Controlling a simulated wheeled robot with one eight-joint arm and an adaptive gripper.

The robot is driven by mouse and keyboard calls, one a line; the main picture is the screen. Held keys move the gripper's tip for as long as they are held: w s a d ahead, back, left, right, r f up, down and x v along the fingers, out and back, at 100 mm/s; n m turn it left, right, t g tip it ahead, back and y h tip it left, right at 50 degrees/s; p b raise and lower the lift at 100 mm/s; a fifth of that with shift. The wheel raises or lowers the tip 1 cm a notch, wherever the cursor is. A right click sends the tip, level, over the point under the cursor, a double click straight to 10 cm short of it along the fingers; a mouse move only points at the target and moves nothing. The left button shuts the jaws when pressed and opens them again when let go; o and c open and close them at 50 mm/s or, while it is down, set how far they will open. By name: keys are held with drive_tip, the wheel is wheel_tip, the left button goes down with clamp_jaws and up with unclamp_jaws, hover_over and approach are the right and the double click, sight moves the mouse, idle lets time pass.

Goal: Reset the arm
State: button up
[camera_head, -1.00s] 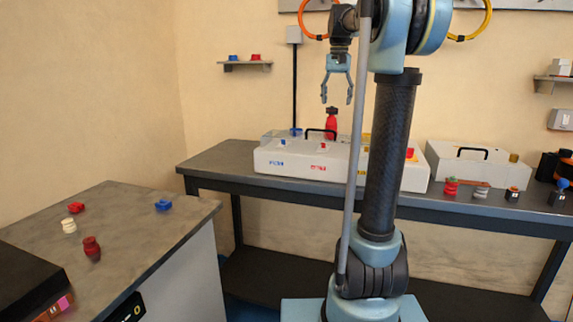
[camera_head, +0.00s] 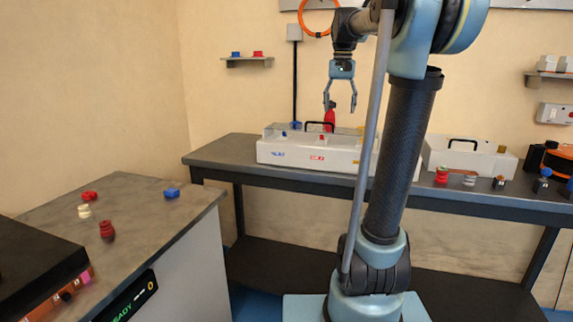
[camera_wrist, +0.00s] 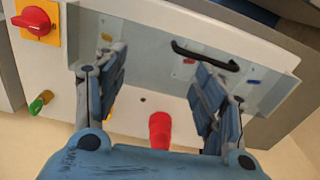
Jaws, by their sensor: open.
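My gripper (camera_head: 339,98) is open and empty in the head view. It points down in the air above the white box (camera_head: 330,161) on the back bench, and no object is between its fingers. In the wrist view the two fingers (camera_wrist: 155,92) are spread wide apart. The white box with its black handle (camera_wrist: 206,55) lies beyond them. A red object (camera_wrist: 160,130) shows low between the fingers, farther off. My upright arm hides the right part of the white box in the head view.
A grey table (camera_head: 140,215) at left holds a blue piece (camera_head: 171,193), a white piece (camera_head: 84,211) and two red pieces (camera_head: 106,230). The back bench (camera_head: 225,151) also holds a second white box (camera_head: 470,160) and several small parts at right. A small shelf (camera_head: 247,62) is on the wall.

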drive_tip(key=s+f+n+t, duration=0.1)
drive_tip(key=s+f+n, duration=0.2)
drive_tip(key=s+f, duration=2.6)
wheel_tip(320, 180, down, 4)
drive_tip(key=shift+s+f+t, duration=0.15)
drive_tip(key=shift+f+t, duration=0.05)
drive_tip(key=shift+t, duration=0.2)
drive_tip(key=shift+w+f, duration=0.2)
drive_tip(key=shift+w, duration=0.25)
drive_tip(key=shift+c, duration=0.6)
